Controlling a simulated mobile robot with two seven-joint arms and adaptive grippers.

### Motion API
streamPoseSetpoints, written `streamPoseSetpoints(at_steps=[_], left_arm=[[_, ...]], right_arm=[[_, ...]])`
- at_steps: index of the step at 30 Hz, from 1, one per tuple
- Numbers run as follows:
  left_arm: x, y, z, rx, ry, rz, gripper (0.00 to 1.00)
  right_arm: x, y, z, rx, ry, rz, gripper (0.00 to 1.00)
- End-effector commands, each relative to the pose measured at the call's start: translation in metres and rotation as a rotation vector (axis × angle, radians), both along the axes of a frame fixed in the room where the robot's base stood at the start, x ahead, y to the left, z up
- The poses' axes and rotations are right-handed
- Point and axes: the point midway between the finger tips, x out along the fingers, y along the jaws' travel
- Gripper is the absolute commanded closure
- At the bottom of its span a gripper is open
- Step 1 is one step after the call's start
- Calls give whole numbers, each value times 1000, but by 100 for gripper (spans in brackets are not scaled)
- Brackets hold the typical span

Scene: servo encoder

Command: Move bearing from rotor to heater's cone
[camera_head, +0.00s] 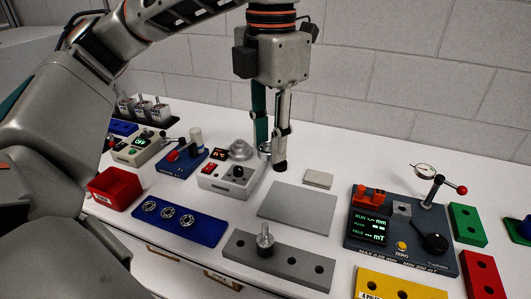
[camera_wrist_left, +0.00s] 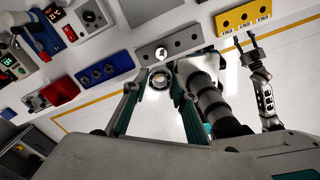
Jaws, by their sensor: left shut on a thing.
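My left gripper (camera_head: 272,158) points down above the table, just right of the heater (camera_head: 230,177). It is shut on a bearing (camera_wrist_left: 160,81), which shows as a bright ring between the fingertips in the left wrist view; in the head view the fingers mostly hide it. The heater's silver cone (camera_head: 240,150) stands on top of the heater, left of the fingers, with no bearing visible on it. The rotor (camera_head: 265,241) stands upright in a grey block with holes. My right gripper (camera_wrist_left: 250,43) shows in the left wrist view, apparently open and empty, away from these things.
A blue mat (camera_head: 205,234) with several bearings and a red bin (camera_head: 115,187) lie at left. A flat grey plate (camera_head: 298,208) is right of the heater. A measuring station (camera_head: 375,240) with a dial gauge, and yellow, red and green blocks, fill the right side.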

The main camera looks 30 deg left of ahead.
Motion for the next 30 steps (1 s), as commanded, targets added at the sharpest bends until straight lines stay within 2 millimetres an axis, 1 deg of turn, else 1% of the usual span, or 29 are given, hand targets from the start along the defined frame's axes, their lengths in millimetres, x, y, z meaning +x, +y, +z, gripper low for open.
streamPoseSetpoints(at_steps=[2,5,6,8,9,11,12,14,15,17,18,21,24,27,30], left_arm=[[22,5,2,-1,1,32,95],[58,20,-2,-1,3,81,95],[74,28,-5,0,2,104,95],[96,42,-11,1,3,137,95],[110,53,-16,2,4,159,95],[130,71,-25,2,3,191,95],[142,83,-31,2,2,214,95],[158,103,-41,3,4,244,95],[167,117,-47,3,3,265,95],[180,138,-58,4,2,294,95],[187,153,-65,4,2,312,95],[201,187,-81,4,2,352,95],[209,217,-94,5,0,383,95],[213,238,-103,6,0,402,95],[214,251,-109,5,-1,413,95]], right_arm=[[0,-1,5,-2,0,0,60],[-1,-3,7,-5,5,-4,60],[-1,-5,8,-7,9,-6,60],[-2,-7,8,-11,14,-10,60],[-3,-10,9,-15,17,-14,60],[-3,-13,10,-18,19,-18,60],[-3,-15,11,-20,22,-20,60],[-4,-16,12,-22,25,-23,60],[-5,-16,12,-23,28,-23,60],[-6,-16,12,-23,33,-24,60],[-8,-17,11,-24,38,-25,60],[-11,-18,10,-27,49,-27,60],[-12,-19,10,-29,54,-32,60],[-12,-20,12,-29,54,-35,60],[-12,-21,12,-28,54,-39,60]])
